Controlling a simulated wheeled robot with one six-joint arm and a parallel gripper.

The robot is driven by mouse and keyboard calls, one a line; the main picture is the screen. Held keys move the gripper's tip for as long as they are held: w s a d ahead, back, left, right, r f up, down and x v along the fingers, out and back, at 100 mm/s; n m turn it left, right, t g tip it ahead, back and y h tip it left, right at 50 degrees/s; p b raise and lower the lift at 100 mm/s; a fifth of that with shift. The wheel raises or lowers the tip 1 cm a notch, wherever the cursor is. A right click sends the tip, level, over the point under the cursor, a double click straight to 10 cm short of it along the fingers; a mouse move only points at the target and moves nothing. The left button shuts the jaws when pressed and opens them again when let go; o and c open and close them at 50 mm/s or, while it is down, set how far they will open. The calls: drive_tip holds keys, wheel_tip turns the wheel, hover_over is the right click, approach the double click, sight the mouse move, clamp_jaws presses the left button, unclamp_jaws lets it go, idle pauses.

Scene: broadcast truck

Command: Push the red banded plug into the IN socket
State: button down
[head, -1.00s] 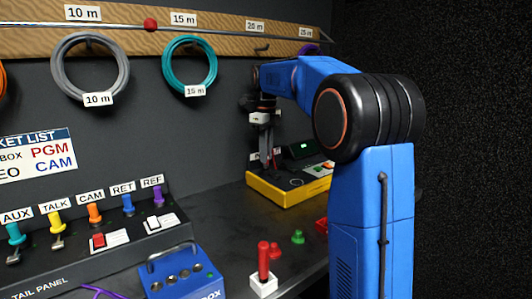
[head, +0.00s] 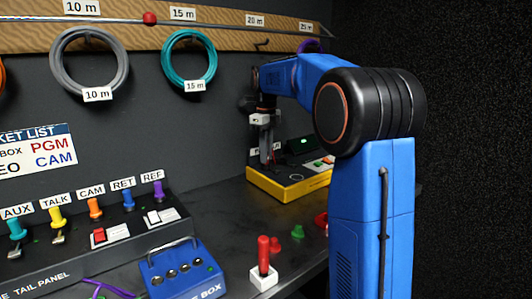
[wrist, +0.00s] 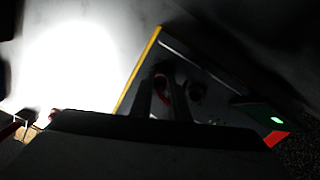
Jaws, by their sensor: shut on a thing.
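My gripper (head: 268,152) is at the left rear of a yellow-sided box (head: 290,183), pointing down. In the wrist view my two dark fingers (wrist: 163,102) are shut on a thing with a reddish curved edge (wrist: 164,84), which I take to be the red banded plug. Most of it is hidden by the fingers and shadow. The fingers are over the dark top of the box, whose yellow edge (wrist: 137,70) runs along their left. I cannot make out the IN socket or whether the plug touches it. A label behind the gripper is mostly covered.
The box bears a green-lit display (head: 300,146) and coloured buttons. The tail panel (head: 90,245) is at left.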

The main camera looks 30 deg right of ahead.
drive_tip(key=c, duration=1.6)
unclamp_jaws()
wheel_tip(320, 180, up, 7)
drive_tip(key=shift+r, duration=0.2)
